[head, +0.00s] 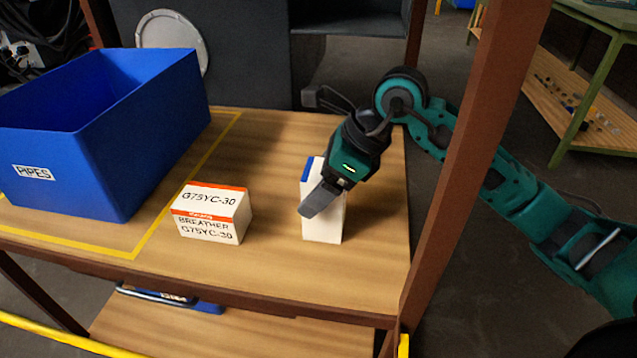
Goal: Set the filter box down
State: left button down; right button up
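The filter box (333,222), white with a blue top edge, stands upright at the right part of the wooden table. My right gripper (324,197) comes down on it from the upper right, with one dark finger across the box's near face. The other finger is hidden behind the box. The gripper looks shut on the box. The box's bottom is at or very close to the tabletop; I cannot tell whether it touches. My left gripper is not in view.
A white and orange breather box (212,214) labelled G75YC-30 sits to the left. A blue PIPES bin (140,150) stands farther left, within yellow tape lines. A brown post (470,150) rises at the table's right edge. The wood between the two boxes is clear.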

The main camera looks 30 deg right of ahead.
jog(key=o, duration=0.3)
jog(key=p+v, duration=0.2)
jog(key=v, duration=1)
jog(key=shift+r, duration=0.1)
dwell(0.3)
